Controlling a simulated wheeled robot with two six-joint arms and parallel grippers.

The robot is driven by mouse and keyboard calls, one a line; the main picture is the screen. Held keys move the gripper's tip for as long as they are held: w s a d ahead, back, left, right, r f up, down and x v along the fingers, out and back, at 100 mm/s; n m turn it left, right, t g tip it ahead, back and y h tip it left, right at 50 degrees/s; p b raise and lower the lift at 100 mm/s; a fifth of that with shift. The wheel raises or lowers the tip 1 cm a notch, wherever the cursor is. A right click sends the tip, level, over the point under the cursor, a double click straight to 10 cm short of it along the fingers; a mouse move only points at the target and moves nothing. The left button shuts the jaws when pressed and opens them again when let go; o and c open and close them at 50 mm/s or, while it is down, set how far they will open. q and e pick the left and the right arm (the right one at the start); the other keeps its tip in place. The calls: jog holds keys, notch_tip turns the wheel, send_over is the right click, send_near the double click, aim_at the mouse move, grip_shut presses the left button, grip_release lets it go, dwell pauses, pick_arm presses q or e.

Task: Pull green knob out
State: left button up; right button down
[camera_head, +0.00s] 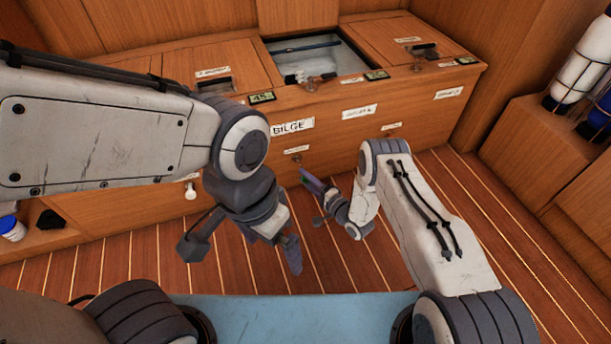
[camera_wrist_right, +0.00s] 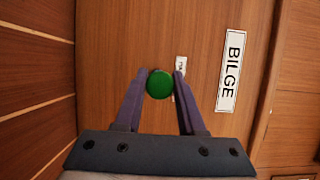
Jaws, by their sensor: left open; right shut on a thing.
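The green knob (camera_wrist_right: 159,84) is round and sits between the fingertips of my right gripper (camera_wrist_right: 162,76) in the right wrist view, in front of the wooden panel with the BILGE label. My right gripper is shut on it. How far the knob stands out from the panel is hard to tell. My left gripper (camera_head: 245,245) is open and empty, over the floor in front of the cabinet.
The wooden cabinet (camera_head: 420,100) carries a BILGE label (camera_head: 292,127) and other labels. A white knob (camera_head: 190,190) is on its front at left. A sink (camera_head: 320,58) is set in its top. The plank floor (camera_head: 480,230) at right is clear.

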jog(key=c, duration=0.5)
grip_release()
jog(key=shift+w+d, duration=0.1)
jog(key=shift+d, duration=0.05)
jog(key=shift+c, duration=0.2)
jog(key=shift+a, duration=0.2)
jog(key=shift+s+d, duration=0.25)
jog(key=p+v, duration=0.5)
jog(key=v, duration=0.4)
jog(key=shift+s+d, duration=0.2)
jog(key=shift+s, duration=0.15)
